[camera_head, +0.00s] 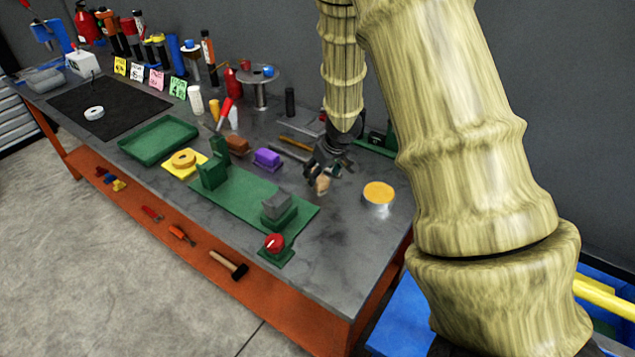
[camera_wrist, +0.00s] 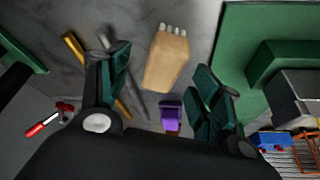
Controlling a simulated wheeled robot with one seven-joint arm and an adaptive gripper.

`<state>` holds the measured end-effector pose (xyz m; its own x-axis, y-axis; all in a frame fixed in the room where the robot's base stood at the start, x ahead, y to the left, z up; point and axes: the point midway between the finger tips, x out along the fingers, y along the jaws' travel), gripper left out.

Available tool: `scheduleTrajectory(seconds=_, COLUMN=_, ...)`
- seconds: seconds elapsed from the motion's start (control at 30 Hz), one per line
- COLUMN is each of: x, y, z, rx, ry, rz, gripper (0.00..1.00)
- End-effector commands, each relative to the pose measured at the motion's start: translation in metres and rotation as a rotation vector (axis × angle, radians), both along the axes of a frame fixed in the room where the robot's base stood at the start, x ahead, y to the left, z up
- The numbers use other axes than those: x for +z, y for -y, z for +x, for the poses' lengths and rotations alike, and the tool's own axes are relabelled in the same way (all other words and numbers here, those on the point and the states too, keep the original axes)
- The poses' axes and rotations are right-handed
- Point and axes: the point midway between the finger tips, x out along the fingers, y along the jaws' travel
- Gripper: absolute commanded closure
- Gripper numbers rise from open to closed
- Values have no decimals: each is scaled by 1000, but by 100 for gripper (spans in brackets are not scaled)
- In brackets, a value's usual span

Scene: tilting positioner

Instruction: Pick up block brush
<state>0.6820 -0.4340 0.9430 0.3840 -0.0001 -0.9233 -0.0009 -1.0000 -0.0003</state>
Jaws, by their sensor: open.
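The block brush (camera_wrist: 166,58) shows in the wrist view as a tan wooden block with pale bristle tufts at its far end. It appears between the two fingers of my gripper (camera_wrist: 163,66).
A green positioner base (camera_head: 235,199) with a grey block (camera_head: 276,206) lies to the left. A purple item (camera_head: 267,158) and rod-like tools (camera_head: 296,143) are nearby. A round tin with an orange top (camera_head: 379,193) stands to the right. Bare bench lies in front.

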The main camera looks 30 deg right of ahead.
Motion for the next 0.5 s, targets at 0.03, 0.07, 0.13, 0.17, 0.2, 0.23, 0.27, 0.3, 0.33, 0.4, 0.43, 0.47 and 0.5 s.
scheduleTrajectory(seconds=0.03, x=-7, y=-1, z=2, rx=2, ry=-3, rz=-1, gripper=36)
scheduleTrajectory(seconds=0.07, x=-10, y=-2, z=3, rx=2, ry=-3, rz=-1, gripper=36)
scheduleTrajectory(seconds=0.13, x=-16, y=-3, z=7, rx=1, ry=-2, rz=-1, gripper=36)
scheduleTrajectory(seconds=0.17, x=-19, y=-3, z=9, rx=1, ry=-3, rz=-2, gripper=36)
scheduleTrajectory(seconds=0.2, x=-23, y=-4, z=11, rx=2, ry=-3, rz=-2, gripper=36)
scheduleTrajectory(seconds=0.23, x=-25, y=-4, z=12, rx=1, ry=-2, rz=-2, gripper=36)
scheduleTrajectory(seconds=0.27, x=-28, y=-4, z=13, rx=1, ry=-2, rz=0, gripper=36)
scheduleTrajectory(seconds=0.3, x=-32, y=-4, z=14, rx=1, ry=-3, rz=0, gripper=36)
scheduleTrajectory(seconds=0.33, x=-34, y=-4, z=15, rx=1, ry=-2, rz=0, gripper=36)
scheduleTrajectory(seconds=0.4, x=-37, y=-4, z=18, rx=2, ry=-1, rz=-1, gripper=36)
scheduleTrajectory(seconds=0.43, x=-38, y=-4, z=18, rx=2, ry=-1, rz=-1, gripper=36)
scheduleTrajectory(seconds=0.47, x=-39, y=-4, z=19, rx=2, ry=-1, rz=-1, gripper=36)
scheduleTrajectory(seconds=0.5, x=-40, y=-4, z=19, rx=1, ry=-1, rz=0, gripper=36)
